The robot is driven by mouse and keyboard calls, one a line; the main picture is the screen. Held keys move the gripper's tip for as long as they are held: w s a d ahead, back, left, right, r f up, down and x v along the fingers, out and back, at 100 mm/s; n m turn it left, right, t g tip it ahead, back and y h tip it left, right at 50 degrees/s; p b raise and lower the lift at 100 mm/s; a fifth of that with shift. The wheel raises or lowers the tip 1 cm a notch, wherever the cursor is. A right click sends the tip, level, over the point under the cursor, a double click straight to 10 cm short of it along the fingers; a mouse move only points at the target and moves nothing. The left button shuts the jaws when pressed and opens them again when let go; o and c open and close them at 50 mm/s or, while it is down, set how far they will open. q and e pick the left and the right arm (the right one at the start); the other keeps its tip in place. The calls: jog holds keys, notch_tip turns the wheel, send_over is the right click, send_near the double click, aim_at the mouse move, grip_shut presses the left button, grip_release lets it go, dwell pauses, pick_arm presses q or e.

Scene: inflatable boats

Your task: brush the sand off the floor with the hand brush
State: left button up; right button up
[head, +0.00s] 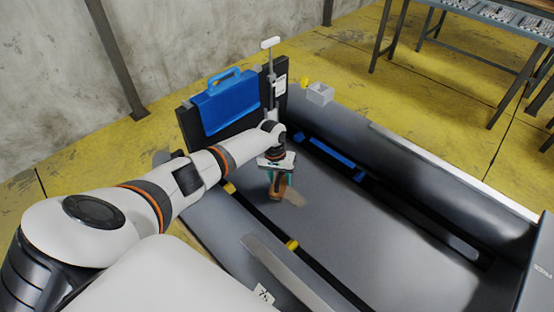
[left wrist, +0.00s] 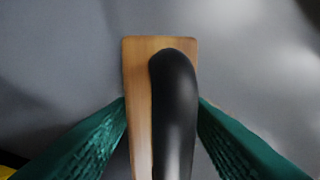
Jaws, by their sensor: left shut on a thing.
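My left gripper (head: 281,180) reaches down inside the grey inflatable boat (head: 350,215), low over its floor. It is shut on the hand brush (head: 276,190), which has a brown wooden block. In the left wrist view the brush (left wrist: 138,110) with its dark handle lies between my green fingers (left wrist: 162,118). Its bristles are hidden there. A tan patch that looks like sand (head: 294,198) lies on the grey floor just right of the brush. My right gripper is not in view.
The boat's side tubes (head: 420,160) rise on both sides of the floor. A dark panel with a blue case (head: 222,105) and a pump-like thing (head: 271,75) stand at the far end. A small grey box (head: 320,93) is nearby. The floor right of the brush is clear.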

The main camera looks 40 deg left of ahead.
pick_arm(q)
jog(key=shift+s+d+r+p, duration=0.1)
jog(key=shift+s+d+p, duration=0.1)
jog(key=shift+d+p, duration=0.8)
jog(key=shift+d, duration=0.7)
jog(key=shift+s+d+p, duration=0.15)
jog(key=shift+d+p, duration=0.3)
jog(key=shift+d, duration=0.2)
jog(key=shift+s+d+p, duration=0.15)
jog(key=shift+d+p, duration=0.3)
jog(key=shift+d, duration=0.2)
jog(key=shift+s+d+f, duration=0.1)
jog(key=shift+d+f, duration=0.15)
jog(key=shift+d, duration=0.25)
jog(key=shift+s+d+r+p, duration=0.1)
jog(key=shift+s+d+p, duration=0.05)
jog(key=shift+d+p, duration=0.75)
jog(key=shift+d, duration=0.75)
jog(key=shift+r+p, duration=0.55)
jog(key=shift+p, duration=0.3)
notch_tip(320, 180, up, 5)
jog(key=p, duration=0.5)
jog(key=shift+a, duration=0.1)
